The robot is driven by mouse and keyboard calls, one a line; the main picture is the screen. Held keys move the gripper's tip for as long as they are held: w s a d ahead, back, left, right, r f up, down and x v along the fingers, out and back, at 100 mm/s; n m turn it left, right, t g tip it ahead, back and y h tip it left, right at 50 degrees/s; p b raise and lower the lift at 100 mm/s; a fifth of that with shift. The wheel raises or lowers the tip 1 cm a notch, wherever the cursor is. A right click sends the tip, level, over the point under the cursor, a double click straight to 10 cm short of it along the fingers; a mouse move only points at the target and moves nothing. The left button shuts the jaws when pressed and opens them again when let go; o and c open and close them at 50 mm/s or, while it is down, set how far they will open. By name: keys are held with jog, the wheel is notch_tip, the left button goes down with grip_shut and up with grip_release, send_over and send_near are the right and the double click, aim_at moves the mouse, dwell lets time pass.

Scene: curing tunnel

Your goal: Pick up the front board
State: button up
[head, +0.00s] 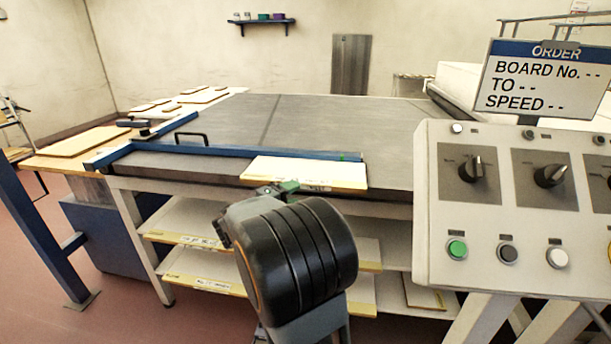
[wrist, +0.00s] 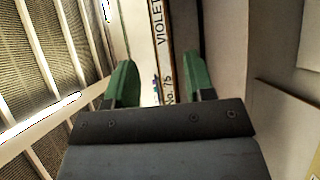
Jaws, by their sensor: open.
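The front board (head: 305,172) is a pale, flat board with a yellow front edge. It lies at the near edge of the grey table, against the blue rail. My gripper (head: 288,187) is at its front edge, mostly hidden behind my dark wrist. In the wrist view my gripper (wrist: 161,82) is open, with a green finger on each side. A board edge marked "VIOLET" and "No. 75" (wrist: 165,60) shows between the fingers. I cannot tell whether the fingers reach around it, and I see no contact.
The blue rail (head: 220,149) with a black handle crosses the grey table (head: 310,115). More boards lie on shelves (head: 195,215) below. A control panel (head: 520,205) with knobs and buttons stands close on the right. An order sign (head: 545,78) is above it.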

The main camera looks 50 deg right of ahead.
aim_at(307, 187)
jog(key=shift+d+f, duration=0.1)
jog(key=shift+d, duration=3.35)
grip_shut()
